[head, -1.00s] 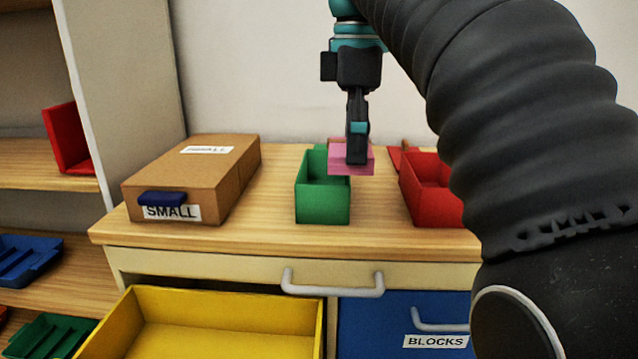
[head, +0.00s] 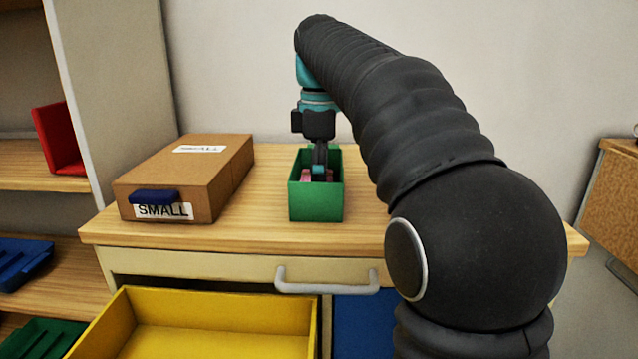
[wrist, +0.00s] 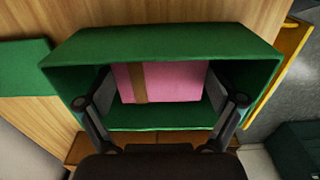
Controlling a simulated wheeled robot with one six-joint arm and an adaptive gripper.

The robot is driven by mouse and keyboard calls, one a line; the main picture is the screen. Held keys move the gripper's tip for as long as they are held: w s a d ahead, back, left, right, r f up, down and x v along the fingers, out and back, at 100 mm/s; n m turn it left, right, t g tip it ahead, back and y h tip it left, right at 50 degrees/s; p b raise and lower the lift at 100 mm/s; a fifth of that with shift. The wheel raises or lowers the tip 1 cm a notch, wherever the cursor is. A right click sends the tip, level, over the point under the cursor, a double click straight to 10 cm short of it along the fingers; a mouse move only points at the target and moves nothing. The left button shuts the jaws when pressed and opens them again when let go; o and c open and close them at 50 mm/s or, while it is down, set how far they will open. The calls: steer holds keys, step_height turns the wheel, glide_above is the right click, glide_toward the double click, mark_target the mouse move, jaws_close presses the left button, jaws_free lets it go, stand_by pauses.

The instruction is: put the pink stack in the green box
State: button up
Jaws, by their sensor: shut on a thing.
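The green box (head: 316,203) stands on the wooden tabletop near its middle. My gripper (head: 319,174) reaches down into it from above. The pink stack (head: 306,176) is inside the box, mostly hidden by the front wall and my fingers in the head view. In the wrist view the pink stack (wrist: 178,82) lies between my two fingers (wrist: 163,110), with a brown band across it. The walls of the green box (wrist: 165,42) surround it. My gripper is shut on the stack. Whether the stack touches the box floor cannot be told.
A cardboard box (head: 195,172) marked SMALL, with a blue piece (head: 154,197) at its front, stands to the left on the table. An open yellow drawer (head: 215,345) juts out below. The tabletop between the cardboard and green boxes is clear.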

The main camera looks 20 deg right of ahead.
steer(key=shift+f, duration=0.45)
steer(key=o, duration=0.8)
steer(key=shift+f, duration=0.1)
step_height(320, 180, up, 6)
steer(key=shift+f+p, duration=0.2)
steer(key=shift+p, duration=0.7)
steer(key=shift+r, duration=1.1)
